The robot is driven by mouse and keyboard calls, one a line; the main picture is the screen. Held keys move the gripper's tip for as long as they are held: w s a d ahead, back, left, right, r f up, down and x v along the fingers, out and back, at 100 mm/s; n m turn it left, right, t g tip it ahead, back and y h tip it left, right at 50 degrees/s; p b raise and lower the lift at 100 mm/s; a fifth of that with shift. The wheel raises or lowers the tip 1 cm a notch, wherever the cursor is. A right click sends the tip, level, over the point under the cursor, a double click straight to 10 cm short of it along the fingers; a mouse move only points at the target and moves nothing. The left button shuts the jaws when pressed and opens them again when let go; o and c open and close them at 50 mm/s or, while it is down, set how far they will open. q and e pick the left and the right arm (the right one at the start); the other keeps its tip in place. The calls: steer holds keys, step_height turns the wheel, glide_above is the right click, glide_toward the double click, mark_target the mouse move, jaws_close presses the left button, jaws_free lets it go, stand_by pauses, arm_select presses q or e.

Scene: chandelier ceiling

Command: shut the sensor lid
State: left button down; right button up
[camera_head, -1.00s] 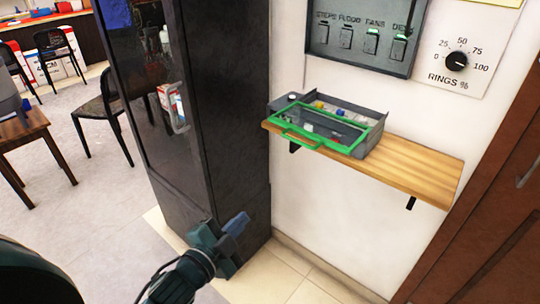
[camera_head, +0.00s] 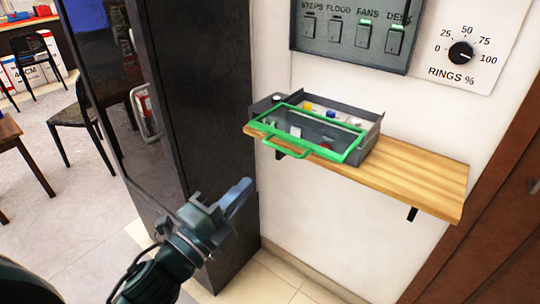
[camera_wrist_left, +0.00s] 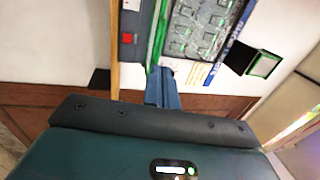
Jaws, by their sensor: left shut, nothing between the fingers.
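The sensor lid (camera_head: 312,130) is a clear pane in a green frame with a green handle at its front. It belongs to a grey box (camera_head: 374,132) on the wooden shelf. The lid slants over the box's front, and the box's back part is uncovered, with small coloured items inside. The lid's exact angle is hard to tell. My left gripper (camera_head: 238,196) is shut and empty, below and left of the shelf, apart from the lid. In the left wrist view its blue fingers (camera_wrist_left: 161,88) point toward a green edge (camera_wrist_left: 158,35). My right gripper is out of view.
The wooden shelf (camera_head: 420,178) has bare room right of the box. A dark tall cabinet (camera_head: 195,110) stands close on the left. A switch panel (camera_head: 350,38) and a rings dial (camera_head: 461,53) are on the wall above. A brown door is at the right.

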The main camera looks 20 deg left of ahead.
arm_select(q)
steer(key=p, duration=0.2)
glide_toward(303, 131)
steer(key=shift+s+a+r, duration=0.4)
steer(key=shift+s+r, duration=0.1)
steer(key=shift+s, duration=0.2)
steer(key=x, duration=0.3)
steer(key=f+x, duration=0.1)
steer(key=x, duration=0.3)
steer(key=f+x, duration=0.1)
steer(key=x, duration=0.3)
steer(key=shift+w+d, duration=0.2)
steer(key=shift+w, duration=0.1)
steer(key=shift+r, duration=0.2)
steer(key=shift+a, duration=0.1)
